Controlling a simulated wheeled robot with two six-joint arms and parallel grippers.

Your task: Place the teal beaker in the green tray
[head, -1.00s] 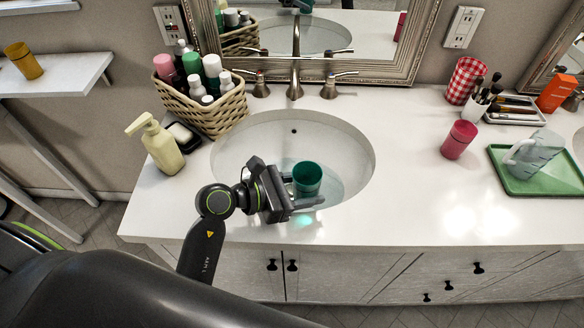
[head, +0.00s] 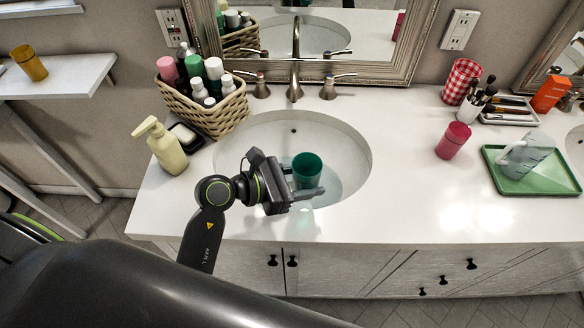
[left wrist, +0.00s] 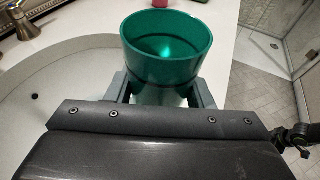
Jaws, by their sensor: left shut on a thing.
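The teal beaker (head: 307,168) is an open cup, upright above the sink basin in the head view. It also fills the upper middle of the left wrist view (left wrist: 166,50), where its mouth faces up and its inside looks empty. My left gripper (head: 306,190) is shut on the beaker, with one finger on each side of it. Its fingers also show in the left wrist view (left wrist: 160,92). The green tray (head: 548,183) lies on the counter at the far right, with a clear measuring jug (head: 528,152) on it.
The white sink basin (head: 262,135) lies under the gripper, with a faucet (head: 295,72) behind it. A red cup (head: 454,140) stands between sink and tray. A wicker basket (head: 215,118) and soap pump (head: 164,150) stand left. The front counter between sink and tray is clear.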

